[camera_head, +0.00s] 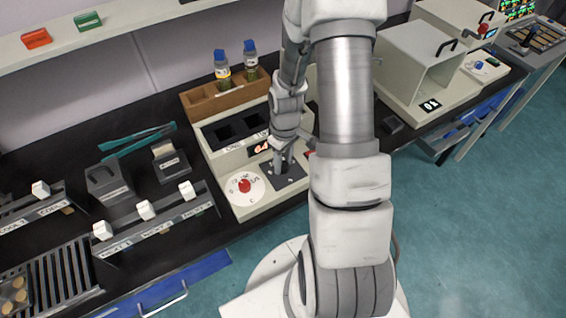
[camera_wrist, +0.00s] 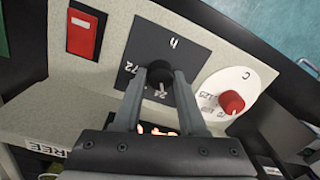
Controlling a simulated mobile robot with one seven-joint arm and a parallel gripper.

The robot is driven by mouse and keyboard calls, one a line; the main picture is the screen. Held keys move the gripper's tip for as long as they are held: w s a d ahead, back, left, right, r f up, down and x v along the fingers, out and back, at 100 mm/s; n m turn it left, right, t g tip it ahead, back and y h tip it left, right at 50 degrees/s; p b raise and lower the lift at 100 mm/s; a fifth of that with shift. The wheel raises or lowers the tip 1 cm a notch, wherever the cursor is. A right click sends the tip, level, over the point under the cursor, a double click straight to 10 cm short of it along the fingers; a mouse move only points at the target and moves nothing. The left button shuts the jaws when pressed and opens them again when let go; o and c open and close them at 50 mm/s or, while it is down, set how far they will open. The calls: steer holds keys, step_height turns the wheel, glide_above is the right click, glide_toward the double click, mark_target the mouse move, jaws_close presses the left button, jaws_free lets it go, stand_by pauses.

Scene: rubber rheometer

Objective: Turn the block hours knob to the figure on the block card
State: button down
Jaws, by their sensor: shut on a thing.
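The block hours knob (camera_wrist: 159,73) is a black round knob on a dark square plate (camera_wrist: 122,42) marked "h", with "72" and "24" beside it in the wrist view. My gripper (camera_wrist: 160,82) is shut on this knob, one finger on each side. The pointer's setting is hard to read, as the fingers cover part of the scale. In the head view the plate (camera_head: 291,182) is on the front of the pale block heater (camera_head: 247,211), with my gripper (camera_head: 284,168) above it hiding the knob. I cannot make out a block card with a readable figure.
Beside the plate is a white dial marked "C" (camera_head: 236,196) with a red knob (camera_head: 244,186). A red switch (camera_wrist: 82,35) is on the plate's other side. An orange-lit display (camera_head: 260,148) is behind. Two bottles (camera_head: 222,66) stand in a wooden rack (camera_head: 205,98).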

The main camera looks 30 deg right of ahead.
mark_target(285, 163)
steer(key=shift+m, duration=0.6)
steer(key=shift+c, duration=2.3)
jaws_free()
step_height(285, 163, up, 17)
steer(key=p, duration=0.1)
steer(key=shift+d+r, duration=0.2)
steer(key=shift+d, duration=0.15)
